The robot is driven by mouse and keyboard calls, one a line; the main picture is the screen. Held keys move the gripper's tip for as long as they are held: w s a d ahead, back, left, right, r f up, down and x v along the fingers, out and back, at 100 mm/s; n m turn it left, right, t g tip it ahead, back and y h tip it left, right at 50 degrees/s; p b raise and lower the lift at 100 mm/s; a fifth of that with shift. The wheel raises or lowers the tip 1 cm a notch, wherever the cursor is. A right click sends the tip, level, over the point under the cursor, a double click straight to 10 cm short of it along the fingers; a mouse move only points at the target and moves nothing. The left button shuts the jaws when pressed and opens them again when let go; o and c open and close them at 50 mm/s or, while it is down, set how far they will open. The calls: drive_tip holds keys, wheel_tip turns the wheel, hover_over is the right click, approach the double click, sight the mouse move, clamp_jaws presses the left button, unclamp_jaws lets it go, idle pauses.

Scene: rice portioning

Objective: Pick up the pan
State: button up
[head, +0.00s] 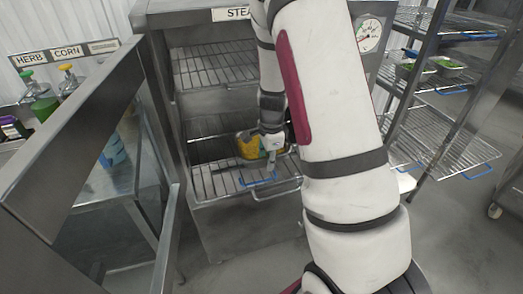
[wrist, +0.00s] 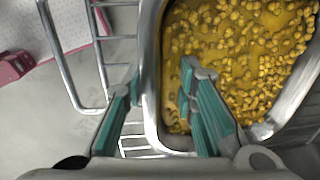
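The metal pan (head: 240,158) holds yellow food, and it sits on a wire shelf low in the open steamer. In the wrist view the pan's near wall (wrist: 152,85) runs between the teal fingers of my gripper (wrist: 161,82). One finger is outside the wall, close to it. The other is over the inside of the pan, with a visible gap to the wall. My gripper is open around the rim; whether either finger touches it I cannot tell. In the head view my gripper (head: 271,153) is at the pan's right side, and my arm hides part of the scene.
The steamer's wire shelf (head: 215,183) juts out at the front. The open steamer door (head: 75,140) stands at left. A wire rack (head: 440,125) with green-filled pans (head: 449,64) is at right. Bottles (head: 36,88) stand behind the door by the HERB and CORN labels.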

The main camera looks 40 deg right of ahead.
clamp_jaws()
idle(0.6)
